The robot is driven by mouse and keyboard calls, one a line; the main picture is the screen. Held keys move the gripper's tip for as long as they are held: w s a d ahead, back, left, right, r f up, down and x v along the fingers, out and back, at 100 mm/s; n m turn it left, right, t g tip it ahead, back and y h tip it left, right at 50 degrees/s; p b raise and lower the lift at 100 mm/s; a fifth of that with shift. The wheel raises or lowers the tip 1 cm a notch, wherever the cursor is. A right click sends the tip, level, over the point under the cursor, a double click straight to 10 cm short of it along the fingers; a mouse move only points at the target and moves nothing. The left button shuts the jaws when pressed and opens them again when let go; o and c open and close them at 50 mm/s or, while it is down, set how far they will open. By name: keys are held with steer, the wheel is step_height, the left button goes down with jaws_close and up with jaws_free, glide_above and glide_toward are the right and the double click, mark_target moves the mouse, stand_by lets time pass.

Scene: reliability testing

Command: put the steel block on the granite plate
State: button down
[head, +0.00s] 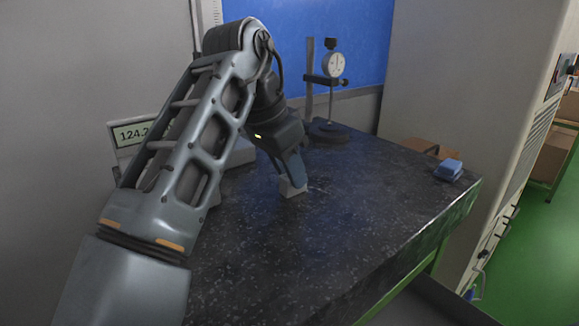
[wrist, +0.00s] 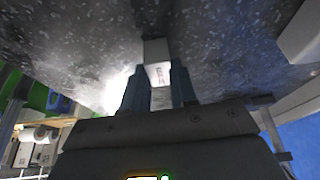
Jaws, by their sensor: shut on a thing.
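The steel block (head: 292,188) is a small grey block held at the tips of my gripper (head: 290,176), over the left part of the granite plate. The granite plate (head: 330,240) is a wide, dark, speckled slab. In the wrist view the block (wrist: 159,73) shows between the two fingers of my gripper (wrist: 160,92), with markings on its bright face. The speckled plate (wrist: 80,45) fills the area beyond it. The block's lower edge is at or very close to the plate; I cannot tell whether it touches. My forearm hides the plate's left side.
A dial gauge on a stand (head: 328,100) stands at the plate's back, right of my gripper. A blue object (head: 448,170) lies near the right corner. A display (head: 132,132) is partly behind my arm. The plate's middle and front are clear.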

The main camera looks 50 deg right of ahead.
steer(key=shift+f, duration=0.15)
steer(key=c, duration=0.9)
jaws_free()
steer(key=b+v, duration=0.1)
steer(key=v, duration=1.1)
steer(key=shift+s, duration=0.15)
